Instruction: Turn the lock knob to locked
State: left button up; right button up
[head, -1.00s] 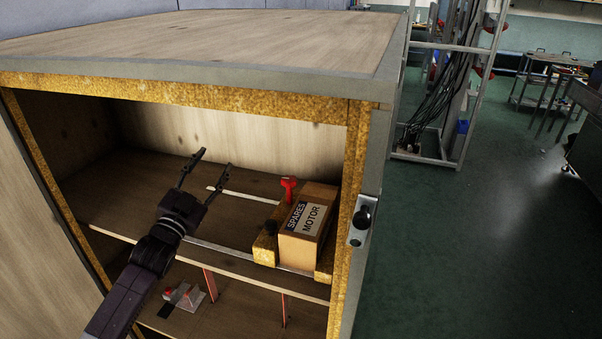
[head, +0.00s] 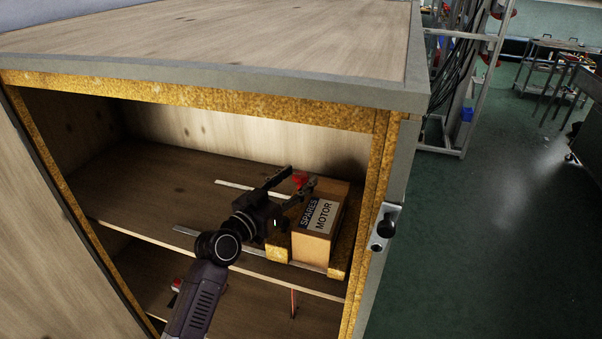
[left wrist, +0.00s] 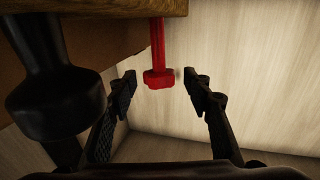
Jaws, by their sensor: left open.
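A red knob (head: 299,179) on a stem stands at the back left of a box labelled SPARES MOTOR (head: 318,222), on the cabinet's upper shelf. My left gripper (head: 303,177) is open at the knob, which is partly covered by its fingers in the head view. In the left wrist view the red knob (left wrist: 158,79) shows between the two open fingertips, with gaps on both sides; I cannot see any contact. A black knob (left wrist: 52,95) is close by on the left of that view. My right gripper is not in view.
The box sits on a wooden carrier (head: 338,268) near the cabinet's right wall. A metal latch plate with a black knob (head: 386,225) is on the cabinet's outer right edge. The left part of the upper shelf (head: 150,200) is clear.

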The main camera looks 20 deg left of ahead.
pick_arm(q)
jog(key=shift+x, duration=0.85)
jog(key=c, duration=1.1)
jog(key=m+h+b, duration=0.1)
jog(key=b, duration=0.2)
jog(key=shift+a+f, duration=0.1)
jog(key=shift+f, duration=0.1)
jog(key=shift+r+g+h+b, duration=0.2)
jog(key=shift+g+h+b, duration=0.25)
jog(key=shift+b, duration=0.45)
